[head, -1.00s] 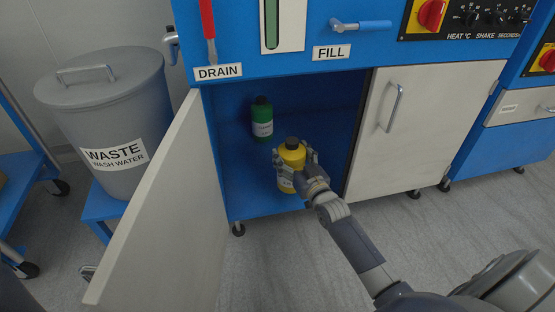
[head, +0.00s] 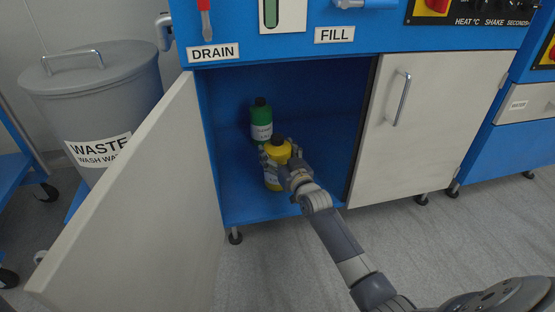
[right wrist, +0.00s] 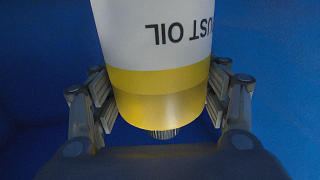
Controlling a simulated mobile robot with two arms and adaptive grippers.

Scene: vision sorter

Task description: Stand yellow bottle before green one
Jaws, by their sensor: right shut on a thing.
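The green bottle (head: 261,122), with a black cap and a white label, stands upright inside the open blue cabinet. The yellow bottle (head: 273,178), also black-capped, is in front of it and slightly right in the head view, overlapping its lower part. My right gripper (head: 275,153) is shut on the yellow bottle. In the right wrist view the fingers flank the yellow bottle (right wrist: 160,95) on both sides, and its label reads in part "UST OIL" upside down. Whether its base touches the cabinet floor I cannot tell. My left gripper is not in view.
The open cabinet door (head: 135,210) stands out at the left. The closed white door (head: 420,125) bounds the opening at the right. The blue cabinet floor (head: 235,205) is otherwise clear. A grey waste bin (head: 95,105) stands farther left.

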